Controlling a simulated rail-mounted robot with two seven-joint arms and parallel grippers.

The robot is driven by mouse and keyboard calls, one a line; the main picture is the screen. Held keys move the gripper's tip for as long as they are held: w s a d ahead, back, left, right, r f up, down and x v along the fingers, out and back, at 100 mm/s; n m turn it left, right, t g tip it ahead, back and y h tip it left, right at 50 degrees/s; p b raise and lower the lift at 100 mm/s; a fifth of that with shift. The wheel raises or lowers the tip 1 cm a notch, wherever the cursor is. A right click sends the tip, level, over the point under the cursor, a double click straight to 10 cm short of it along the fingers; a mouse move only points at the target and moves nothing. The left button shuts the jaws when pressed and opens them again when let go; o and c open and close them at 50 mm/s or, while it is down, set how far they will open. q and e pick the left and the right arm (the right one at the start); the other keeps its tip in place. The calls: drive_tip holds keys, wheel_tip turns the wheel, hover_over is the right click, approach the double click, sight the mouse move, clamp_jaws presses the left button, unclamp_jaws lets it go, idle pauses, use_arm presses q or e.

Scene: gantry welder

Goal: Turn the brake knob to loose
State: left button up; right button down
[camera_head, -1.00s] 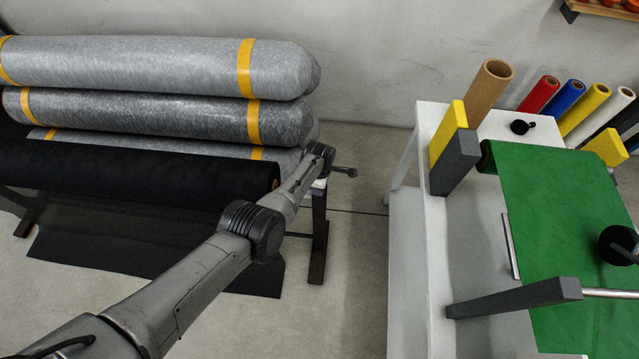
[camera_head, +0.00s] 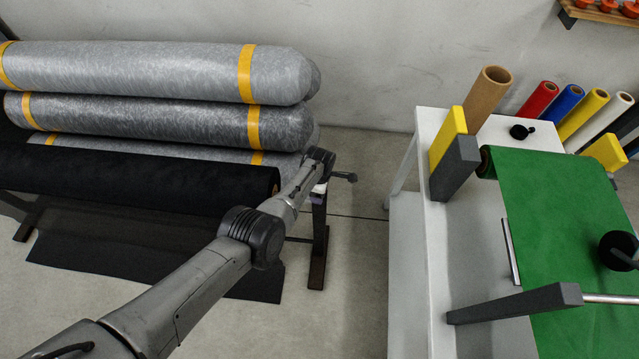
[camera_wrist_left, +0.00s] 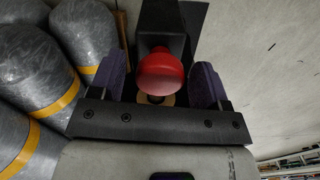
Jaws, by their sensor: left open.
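A red knob (camera_wrist_left: 160,75), which I take to be the brake knob, shows in the left wrist view in front of a dark bracket (camera_wrist_left: 165,25). My left gripper (camera_wrist_left: 160,82) is open, with one purple-padded finger on each side of the knob. Gaps show between the knob and both fingers, so it is not clamped. In the head view my left arm reaches to the end of the roll rack, where the knob and fingertips cannot be made out. No label or mark of the knob's setting is readable. My right gripper is not in view.
Large grey rolls with yellow bands (camera_head: 160,75) and a black roll (camera_head: 140,178) lie left of my arm. A white table (camera_head: 465,220) with green cloth (camera_head: 560,220) stands at the right. Bare floor (camera_head: 355,270) lies between them.

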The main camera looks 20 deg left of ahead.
use_arm(q)
wheel_tip(320, 180, up, 14)
drive_tip(key=p, duration=0.8)
drive_tip(key=shift+f, duration=0.15)
drive_tip(key=shift+f, duration=0.1)
